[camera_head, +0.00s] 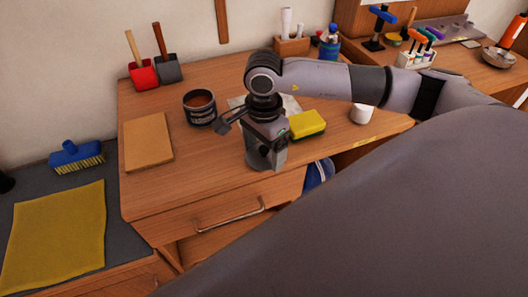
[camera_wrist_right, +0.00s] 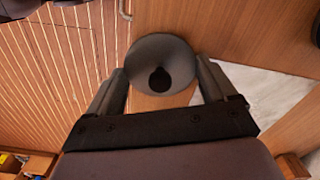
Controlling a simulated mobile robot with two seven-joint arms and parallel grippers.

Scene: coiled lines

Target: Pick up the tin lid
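The tin lid, a grey disc with a dark knob (camera_wrist_right: 160,66), shows between the fingers of my right gripper (camera_wrist_right: 161,72) in the right wrist view. The fingers are wide apart on either side of it; I cannot tell whether they touch its rim. In the head view my right gripper (camera_head: 264,160) points down at the desk's front edge and largely hides the lid. An open dark tin (camera_head: 200,109) with brown contents stands to its left. My left gripper is in neither view.
The wooden desk (camera_head: 205,165) holds a yellow sponge (camera_head: 307,124) and a white sheet (camera_wrist_right: 265,90) near the gripper, and a tan board (camera_head: 148,142) at left. A white cup (camera_head: 362,114) stands to the right. The desk's front left is clear.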

